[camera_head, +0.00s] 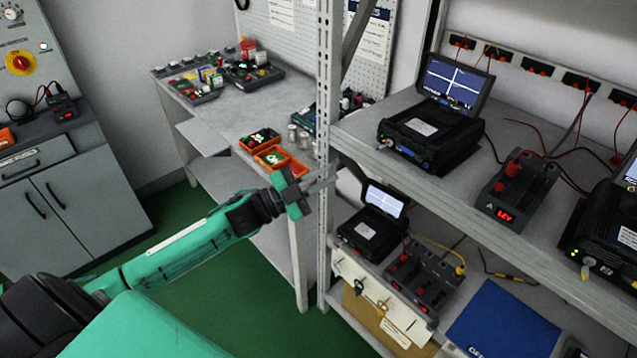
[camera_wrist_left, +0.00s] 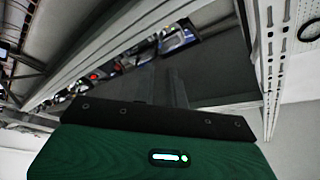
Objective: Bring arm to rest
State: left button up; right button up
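My left arm comes in from the lower left in the head view, and its gripper (camera_head: 332,174) is in front of the rack's upright post. Its two fingers show a gap between them with nothing held, so it is open. In the left wrist view the dark fingers (camera_wrist_left: 164,84) point away from the green gripper body, also with nothing between them. My right gripper is not in view.
A metal rack post (camera_head: 324,120) stands right behind the gripper. The rack's upper shelf (camera_head: 395,102) holds a black unit with a screen (camera_head: 430,130) and a red-display supply (camera_head: 515,190). A workbench (camera_head: 225,112) with orange bins (camera_head: 280,160) is behind. Green floor (camera_head: 255,315) is open below.

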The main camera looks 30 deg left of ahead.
pick_arm(q)
jog(key=shift+s+a+f, duration=0.1)
jog(key=shift+s+a, duration=0.2)
jog(key=shift+s, duration=0.15)
